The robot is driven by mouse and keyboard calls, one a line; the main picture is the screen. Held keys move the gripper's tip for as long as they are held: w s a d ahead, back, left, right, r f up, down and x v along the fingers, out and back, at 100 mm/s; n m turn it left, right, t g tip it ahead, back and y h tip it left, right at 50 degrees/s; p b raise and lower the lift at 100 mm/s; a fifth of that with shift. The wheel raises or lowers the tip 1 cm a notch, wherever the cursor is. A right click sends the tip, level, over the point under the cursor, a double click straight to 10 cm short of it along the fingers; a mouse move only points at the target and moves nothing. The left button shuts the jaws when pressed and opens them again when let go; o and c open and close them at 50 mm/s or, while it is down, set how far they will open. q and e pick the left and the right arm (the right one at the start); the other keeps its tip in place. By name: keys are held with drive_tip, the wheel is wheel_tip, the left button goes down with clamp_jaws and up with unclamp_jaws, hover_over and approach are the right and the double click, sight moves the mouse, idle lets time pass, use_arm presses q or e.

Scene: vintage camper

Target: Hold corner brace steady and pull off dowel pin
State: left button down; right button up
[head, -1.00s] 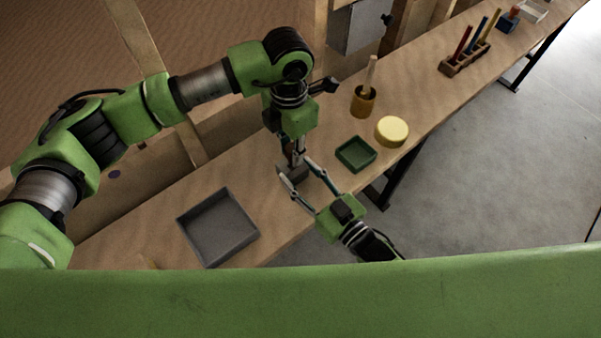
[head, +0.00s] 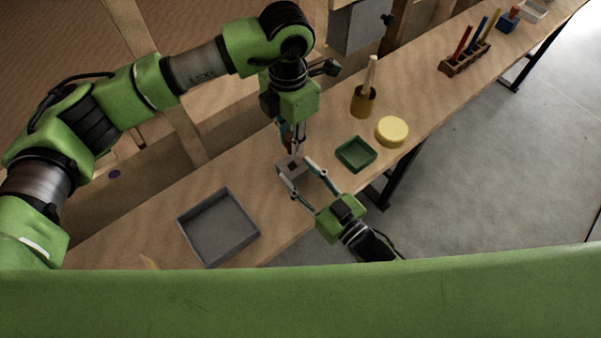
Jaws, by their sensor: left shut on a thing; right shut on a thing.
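The corner brace (head: 288,174) is a small grey block at the workbench's front part, left of the green tray. My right gripper (head: 300,178) comes from the lower right and is shut on the brace, one finger on either side. My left gripper (head: 293,150) points down from above, its tips just over the brace's top. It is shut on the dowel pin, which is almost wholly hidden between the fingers. A small dark spot shows on top of the brace; I cannot tell whether it is a hole or the pin's end.
A grey tray (head: 182,226) lies to the left on the workbench (head: 320,120). A green tray (head: 343,160), a yellow round lid (head: 391,131) and a brown pot (head: 362,104) with a stick stand to the right. A rack (head: 466,59) with coloured sticks is farther off.

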drive_tip(key=o, duration=1.4)
drive_tip(key=v, duration=1.2)
use_arm(q)
drive_tip(key=shift+f, duration=0.1)
use_arm(e)
drive_tip(key=shift+s, duration=0.1)
